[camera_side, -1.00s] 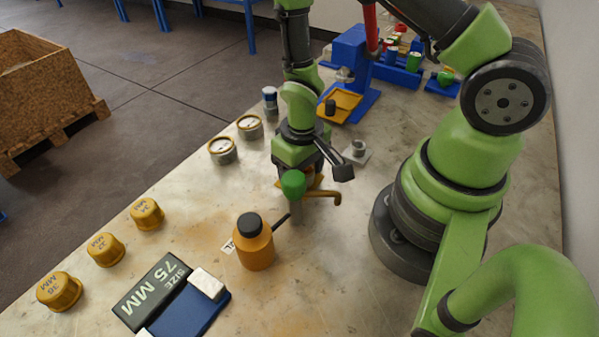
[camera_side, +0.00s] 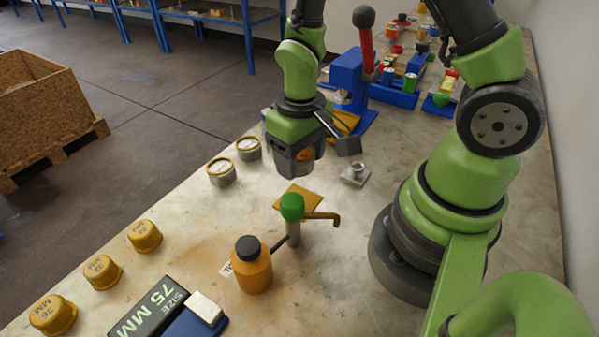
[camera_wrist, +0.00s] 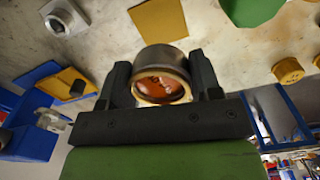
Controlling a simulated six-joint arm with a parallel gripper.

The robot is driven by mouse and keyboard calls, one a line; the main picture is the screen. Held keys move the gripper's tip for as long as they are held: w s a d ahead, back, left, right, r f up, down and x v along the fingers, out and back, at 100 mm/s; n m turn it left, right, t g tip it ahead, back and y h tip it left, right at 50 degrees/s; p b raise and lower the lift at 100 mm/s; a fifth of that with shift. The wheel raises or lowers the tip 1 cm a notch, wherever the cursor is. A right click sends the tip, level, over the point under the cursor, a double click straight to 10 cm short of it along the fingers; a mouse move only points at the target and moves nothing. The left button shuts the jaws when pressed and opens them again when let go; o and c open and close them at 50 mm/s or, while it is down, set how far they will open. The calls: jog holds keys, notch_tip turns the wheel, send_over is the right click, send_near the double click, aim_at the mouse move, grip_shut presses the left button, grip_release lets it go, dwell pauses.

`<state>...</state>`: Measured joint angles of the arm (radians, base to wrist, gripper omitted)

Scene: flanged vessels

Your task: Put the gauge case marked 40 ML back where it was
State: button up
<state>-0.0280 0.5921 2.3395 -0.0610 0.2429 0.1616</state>
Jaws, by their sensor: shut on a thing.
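My gripper (camera_side: 304,168) is shut on a round metal gauge case (camera_wrist: 163,68) with an orange-red face. It holds the case in the air, above the bench. In the wrist view the case sits between both fingers of my gripper (camera_wrist: 165,85); its marking is not readable. Two other round gauge cases with pale faces stand at the bench's left edge, a nearer one (camera_side: 221,172) and a farther one (camera_side: 248,149). A bare yellow plate (camera_side: 291,196) lies on the bench below my gripper, and it also shows in the wrist view (camera_wrist: 158,20).
A green-topped post (camera_side: 292,208) with a brown spout stands at the plate's near edge. An orange bottle (camera_side: 254,268) is nearer. Several yellow caps (camera_side: 145,236) line the left edge. A small metal fitting (camera_side: 354,173) and a blue press (camera_side: 349,75) stand farther right and back.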

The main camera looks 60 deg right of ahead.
jog(key=shift+w+r, duration=0.1)
jog(key=shift+r, duration=0.6)
jog(key=w+a+m, duration=0.2)
jog(key=w+a, duration=0.3)
jog(key=w, duration=0.6)
jog(key=m, duration=0.3)
send_near(192, 207)
notch_tip(192, 207, down, 7)
jog(key=shift+f, duration=0.1)
jog(key=o, duration=1.1)
jog(key=shift+f, duration=0.1)
